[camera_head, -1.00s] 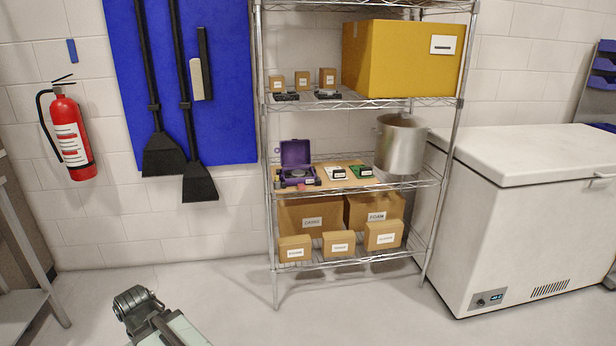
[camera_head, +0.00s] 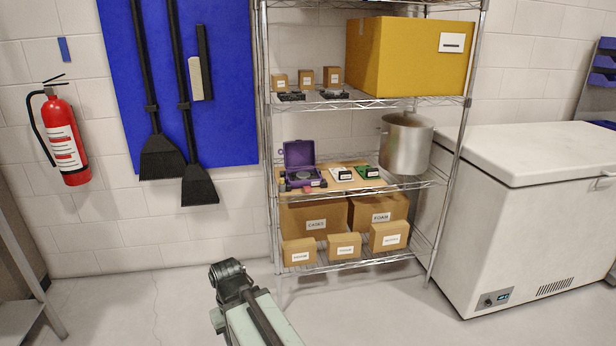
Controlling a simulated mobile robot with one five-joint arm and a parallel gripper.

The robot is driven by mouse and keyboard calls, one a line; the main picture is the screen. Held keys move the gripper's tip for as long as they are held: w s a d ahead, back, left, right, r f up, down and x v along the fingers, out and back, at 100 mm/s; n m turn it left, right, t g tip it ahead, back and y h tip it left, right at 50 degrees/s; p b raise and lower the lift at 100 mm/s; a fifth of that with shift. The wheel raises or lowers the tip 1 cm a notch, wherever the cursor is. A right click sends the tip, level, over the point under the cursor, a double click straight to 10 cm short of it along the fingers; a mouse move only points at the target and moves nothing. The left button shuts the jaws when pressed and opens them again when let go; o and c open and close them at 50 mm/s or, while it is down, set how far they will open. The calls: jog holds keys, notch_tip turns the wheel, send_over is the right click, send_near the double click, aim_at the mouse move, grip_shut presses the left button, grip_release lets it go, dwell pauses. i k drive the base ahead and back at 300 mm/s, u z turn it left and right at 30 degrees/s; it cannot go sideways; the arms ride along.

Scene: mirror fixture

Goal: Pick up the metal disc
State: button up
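A purple case (camera_head: 300,157) with its lid raised stands on the wire rack's middle shelf, at the left end of a tan board. A small round grey metal disc (camera_head: 304,176) appears to lie in the case; it is too small to tell in detail. My arm shows at the bottom centre as a pale green link with a dark rounded end, well in front of and below the shelf. No gripper fingers can be made out, and nothing of mine touches the case.
Two small items, one white (camera_head: 342,173) and one green (camera_head: 367,172), sit right of the case. A steel pot (camera_head: 406,145) stands at that shelf's right. Cardboard boxes (camera_head: 315,216) are below. A white freezer (camera_head: 530,220) stands right of the rack. Floor in front is clear.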

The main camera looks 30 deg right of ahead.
aim_at(303, 176)
jog(key=z, duration=0.05)
jog(key=i, duration=0.95)
jog(key=u, duration=0.05)
